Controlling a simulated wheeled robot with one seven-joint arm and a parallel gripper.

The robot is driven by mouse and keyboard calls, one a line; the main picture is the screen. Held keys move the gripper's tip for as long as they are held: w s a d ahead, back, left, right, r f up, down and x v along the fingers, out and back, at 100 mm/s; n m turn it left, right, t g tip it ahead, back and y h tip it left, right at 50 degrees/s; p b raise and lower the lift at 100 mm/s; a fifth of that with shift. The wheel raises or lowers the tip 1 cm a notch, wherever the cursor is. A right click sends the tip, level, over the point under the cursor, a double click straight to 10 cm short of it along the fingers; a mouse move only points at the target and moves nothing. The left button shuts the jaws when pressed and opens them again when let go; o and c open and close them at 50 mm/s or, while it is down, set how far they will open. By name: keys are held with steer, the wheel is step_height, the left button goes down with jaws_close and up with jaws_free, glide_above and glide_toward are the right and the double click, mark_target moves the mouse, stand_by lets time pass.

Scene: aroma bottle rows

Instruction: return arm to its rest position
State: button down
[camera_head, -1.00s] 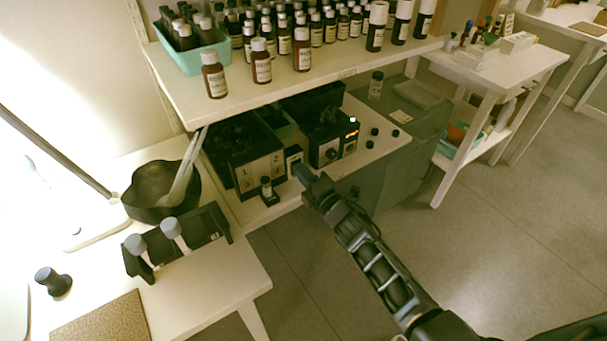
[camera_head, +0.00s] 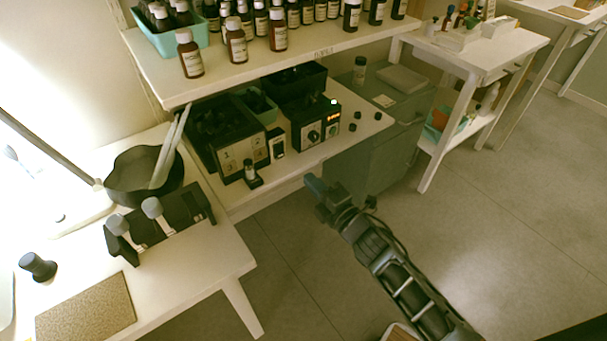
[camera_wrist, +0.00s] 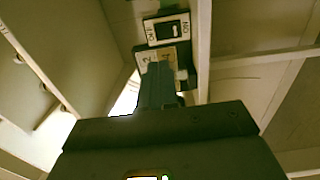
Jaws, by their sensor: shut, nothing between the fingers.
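My gripper (camera_head: 316,188) is in the head view, at the end of my arm, which reaches up from the lower right. It is shut and empty, over the floor in front of the lower shelf's front edge, apart from the things there. In the wrist view my gripper (camera_wrist: 160,68) points away, with a labelled switch box (camera_wrist: 167,28) beyond its tips.
Bottles crowd the upper shelf (camera_head: 200,83). A table (camera_head: 190,262) stands left. Floor (camera_head: 480,245) is clear to the right.

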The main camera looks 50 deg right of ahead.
steer(key=shift+s+a, duration=0.2)
steer(key=shift+s, duration=0.5)
steer(key=s+a+r+m+y, duration=0.35)
steer(key=s+a+m, duration=0.25)
steer(key=s+a, duration=0.75)
steer(key=s+a+r+m+g, duration=0.1)
steer(key=s+a+r+m, duration=0.2)
steer(key=s+r, duration=0.3)
steer(key=s+a+r+m+g+y, duration=0.1)
steer(key=s+a+r+m, duration=0.2)
steer(key=s+r+m, duration=0.2)
steer(key=s+r, duration=0.1)
steer(key=s, duration=0.2)
steer(key=shift+s+r+m+g, duration=0.3)
steer(key=shift+s+r+m, duration=0.05)
steer(key=shift+s+m, duration=0.05)
